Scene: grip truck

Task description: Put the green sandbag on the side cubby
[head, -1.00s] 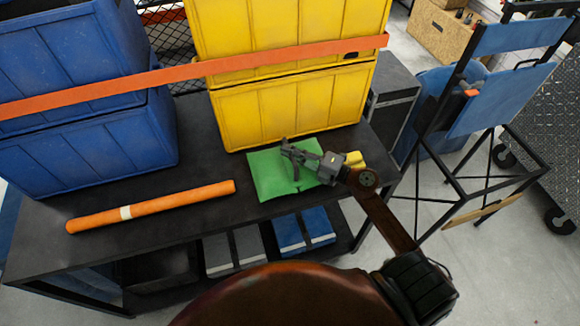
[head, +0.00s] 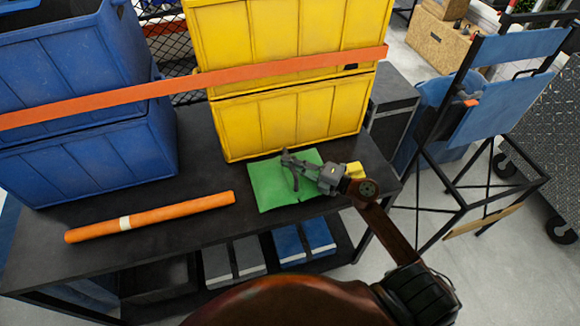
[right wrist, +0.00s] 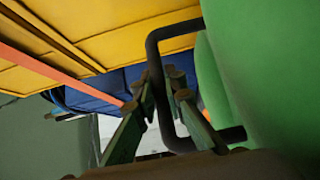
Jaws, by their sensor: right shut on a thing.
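The green sandbag (head: 272,190) lies on the dark table top (head: 190,180), in front of the yellow crates. My right gripper (head: 291,166) is over it, reaching in from the right. In the right wrist view, the fingers (right wrist: 163,95) are shut on the black handle of the green sandbag, and the bag's green side (right wrist: 265,70) fills the right. In the head view, the bag appears to rest on the table. I cannot tell which opening is the side cubby; a lower shelf (head: 185,300) shows under the table top. My left gripper is not in view.
Yellow crates (head: 290,115) stand behind the bag, blue crates (head: 85,150) at left, with an orange strap (head: 230,76) across. An orange roll (head: 150,216) lies at front left. Grey bags (head: 232,262) and blue bags (head: 303,242) sit below. A blue folding chair (head: 505,85) stands right.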

